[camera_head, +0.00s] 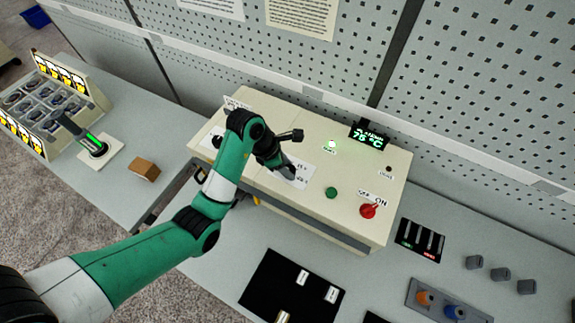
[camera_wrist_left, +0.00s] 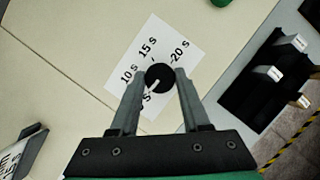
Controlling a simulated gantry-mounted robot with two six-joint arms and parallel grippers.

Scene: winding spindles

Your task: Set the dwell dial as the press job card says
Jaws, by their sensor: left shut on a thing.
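The dwell dial (camera_wrist_left: 159,76) is a round black knob with a white pointer mark. It sits on a white label (camera_wrist_left: 178,62) printed 5 s, 10 s, 15 s and 20 s. The mark slants down-left in the left wrist view, toward the 5 s print. My left gripper (camera_wrist_left: 160,84) is shut on the knob, one finger on each side. In the head view my left gripper (camera_head: 286,169) reaches down onto the cream press box (camera_head: 262,118) and hides the knob. Printed sheets (camera_head: 303,14) hang on the wall; their text is too small to read. My right gripper is out of view.
The box carries a display (camera_head: 369,137) reading 75 °C, a green button (camera_head: 331,192) and a red switch (camera_head: 368,210) by ON. A black mat (camera_head: 262,291) lies in front. A brown block (camera_head: 145,169) and a parts rack (camera_head: 88,82) stand left.

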